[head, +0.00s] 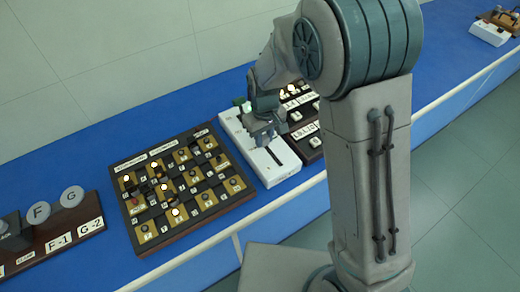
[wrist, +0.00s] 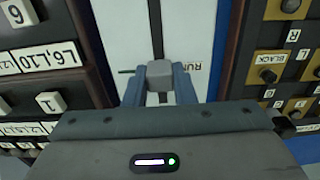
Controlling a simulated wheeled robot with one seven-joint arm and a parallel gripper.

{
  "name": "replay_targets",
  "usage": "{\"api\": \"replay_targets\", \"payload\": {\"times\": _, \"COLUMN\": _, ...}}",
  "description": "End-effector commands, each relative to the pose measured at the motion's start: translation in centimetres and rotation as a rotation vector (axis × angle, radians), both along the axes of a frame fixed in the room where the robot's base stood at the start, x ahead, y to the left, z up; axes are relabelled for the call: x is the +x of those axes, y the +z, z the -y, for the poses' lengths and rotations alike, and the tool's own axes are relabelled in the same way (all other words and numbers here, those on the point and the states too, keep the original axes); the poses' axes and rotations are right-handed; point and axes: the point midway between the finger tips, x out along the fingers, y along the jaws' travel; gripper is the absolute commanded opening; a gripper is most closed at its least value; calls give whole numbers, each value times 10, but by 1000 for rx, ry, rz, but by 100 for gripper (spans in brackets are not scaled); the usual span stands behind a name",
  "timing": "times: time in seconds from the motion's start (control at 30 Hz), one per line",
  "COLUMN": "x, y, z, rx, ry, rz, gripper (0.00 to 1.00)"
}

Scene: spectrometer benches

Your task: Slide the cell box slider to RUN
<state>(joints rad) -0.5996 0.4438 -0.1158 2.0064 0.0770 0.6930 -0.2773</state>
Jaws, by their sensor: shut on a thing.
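The cell box (head: 285,166) is a long white box with a dark slot, lying across the blue bench in the head view. In the wrist view its white top (wrist: 190,25) fills the middle, with the slot running up the picture. My gripper (wrist: 160,80) has its blue fingers on both sides of the grey slider knob (wrist: 160,72) and is shut on it. The RUN label (wrist: 194,66) is just right of the knob, partly hidden by a finger. In the head view my gripper (head: 264,130) is over the middle of the box and hides the knob.
A dark board with gold squares and several knobs (head: 142,221) stands left of the box. Another dark panel with white labels (head: 310,148) is close on its right. A rack with round F and G discs (head: 70,197) is at far left. Bare blue bench (head: 75,150) lies behind.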

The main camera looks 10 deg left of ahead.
Motion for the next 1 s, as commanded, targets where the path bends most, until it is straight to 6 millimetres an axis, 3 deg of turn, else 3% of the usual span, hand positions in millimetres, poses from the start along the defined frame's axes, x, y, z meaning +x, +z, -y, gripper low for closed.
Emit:
{"api": "replay_targets", "payload": {"times": 0.37, "x": 6, "y": 0, "z": 3, "rx": -1, "ry": -13, "rz": -3, "gripper": 0}}
{"api": "replay_targets", "payload": {"times": 0.4, "x": 6, "y": 0, "z": 3, "rx": -1, "ry": -13, "rz": -3, "gripper": 29}}
{"api": "replay_targets", "payload": {"times": 0.47, "x": 6, "y": 0, "z": 3, "rx": -1, "ry": -13, "rz": -3, "gripper": 45}}
{"api": "replay_targets", "payload": {"times": 0.8, "x": 5, "y": 3, "z": 1, "rx": 0, "ry": -9, "rz": -1, "gripper": 45}}
{"api": "replay_targets", "payload": {"times": 1.0, "x": 6, "y": 29, "z": 1, "rx": 2, "ry": -7, "rz": 2, "gripper": 45}}
